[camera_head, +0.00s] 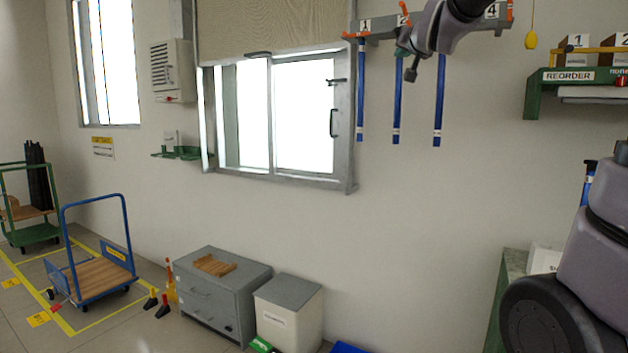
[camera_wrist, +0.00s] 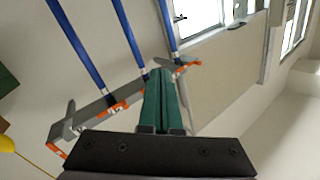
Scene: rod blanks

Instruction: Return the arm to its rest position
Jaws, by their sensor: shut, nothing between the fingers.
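The grey rack (camera_head: 378,30) has orange-tipped ends and number tags; 1, 2 and 4 show, 2 partly covered. Three blue rods hang from it: the left (camera_head: 361,95), the middle (camera_head: 397,105) and the right (camera_head: 439,105). No rod shows below tag 4. The rods also show in the wrist view (camera_wrist: 76,42). My arm hides part of the rack.
A green REORDER shelf (camera_head: 540,97) and a yellow pendant (camera_head: 531,40) are right of the rack. A window (camera_head: 345,130) is left of it. A grey cabinet (camera_head: 225,290), a lidded bin (camera_head: 289,315) and a blue cart (camera_head: 95,275) stand below. The wall beneath the rods is clear.

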